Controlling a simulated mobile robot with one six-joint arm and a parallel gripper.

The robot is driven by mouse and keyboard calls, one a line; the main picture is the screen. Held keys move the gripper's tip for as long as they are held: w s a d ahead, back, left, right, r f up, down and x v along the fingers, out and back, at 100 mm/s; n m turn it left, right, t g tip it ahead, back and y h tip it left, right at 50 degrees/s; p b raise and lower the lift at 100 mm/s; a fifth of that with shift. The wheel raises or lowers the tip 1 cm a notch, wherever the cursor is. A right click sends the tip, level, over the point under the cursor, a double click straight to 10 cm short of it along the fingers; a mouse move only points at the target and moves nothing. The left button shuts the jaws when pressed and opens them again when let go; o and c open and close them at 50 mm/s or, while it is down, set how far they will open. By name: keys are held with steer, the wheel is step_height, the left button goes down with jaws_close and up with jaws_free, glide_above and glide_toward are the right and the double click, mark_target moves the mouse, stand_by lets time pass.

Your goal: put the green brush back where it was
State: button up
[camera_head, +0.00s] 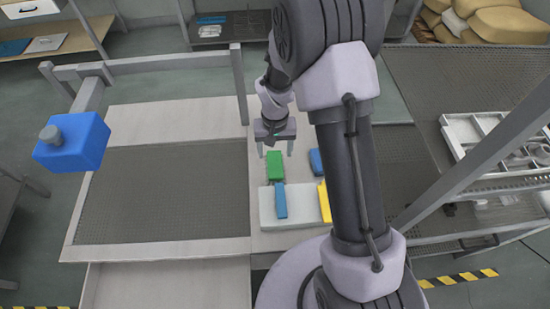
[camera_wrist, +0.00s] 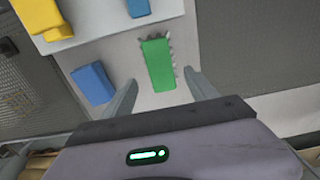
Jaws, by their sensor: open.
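The green brush (camera_head: 275,165) lies on the light table strip, just behind a white block (camera_head: 266,209). My gripper (camera_head: 275,149) is open and empty, behind and seemingly above the brush. In the wrist view the fingers of my gripper (camera_wrist: 161,78) stand apart, one on each side of the brush's near end. I cannot tell how high the fingertips are above the table.
A blue piece (camera_head: 281,201) and a yellow piece (camera_head: 324,202) lie on the white block. Another blue piece (camera_head: 316,162) lies on the table right of the brush. A dark mesh panel (camera_head: 165,195) lies left. A rack with a white tray (camera_head: 480,130) stands right.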

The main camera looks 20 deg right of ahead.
step_height(320, 180, up, 15)
steer(key=s+t, duration=0.2)
steer(key=s+a+r+m+t+y, duration=0.1)
steer(key=s+a+r+t, duration=0.1)
steer(key=s+r, duration=0.5)
steer(key=s+a+r+m+t+y, duration=0.1)
steer(key=s+a+r, duration=0.1)
steer(key=s+r, duration=0.6)
steer(key=s, duration=0.4)
steer(key=shift+t, duration=0.4)
